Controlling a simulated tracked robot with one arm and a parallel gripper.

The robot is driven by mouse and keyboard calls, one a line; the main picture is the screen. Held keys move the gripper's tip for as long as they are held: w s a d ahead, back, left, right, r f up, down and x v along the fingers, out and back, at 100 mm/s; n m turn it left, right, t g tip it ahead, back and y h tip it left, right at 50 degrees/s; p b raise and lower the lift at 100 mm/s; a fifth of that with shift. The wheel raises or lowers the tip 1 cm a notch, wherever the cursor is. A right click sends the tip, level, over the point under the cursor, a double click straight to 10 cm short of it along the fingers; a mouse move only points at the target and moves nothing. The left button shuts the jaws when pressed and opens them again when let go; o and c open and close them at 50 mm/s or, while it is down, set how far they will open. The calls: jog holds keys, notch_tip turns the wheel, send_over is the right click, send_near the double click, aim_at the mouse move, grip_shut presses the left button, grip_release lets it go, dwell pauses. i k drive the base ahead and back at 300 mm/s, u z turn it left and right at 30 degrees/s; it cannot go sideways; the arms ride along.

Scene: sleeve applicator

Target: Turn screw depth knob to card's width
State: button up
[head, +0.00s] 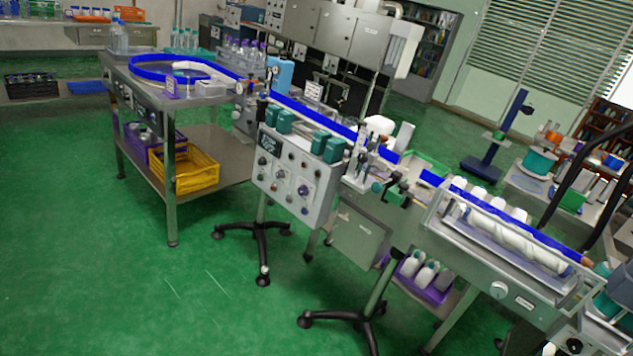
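The sleeve applicator line crosses the room with a blue-edged conveyor (315,115). At the right is a long metal housing with a white spiral feed screw (500,230) inside. A round pale knob (498,290) sits on the housing's front face, beside a small label plate (525,304). I cannot tell whether it is the screw depth knob. A small white card with print (314,91) stands behind the conveyor; its text is too small to read. Another small card (172,85) stands by the round table at the left. My gripper is not in view.
A control box (295,180) with several knobs stands mid-line on a wheeled stand (262,240). A steel table (215,158) with a yellow crate (190,172) is at the left. Purple trays of bottles (425,285) sit below the line. Green floor (120,270) is free at front left.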

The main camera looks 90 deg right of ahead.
aim_at(498, 290)
jog(key=z, duration=0.55)
jog(key=i, duration=0.1)
jog(key=z, duration=2.6)
jog(key=k, duration=0.9)
jog(key=z, duration=0.2)
jog(key=i, duration=0.9)
jog(key=u, duration=0.05)
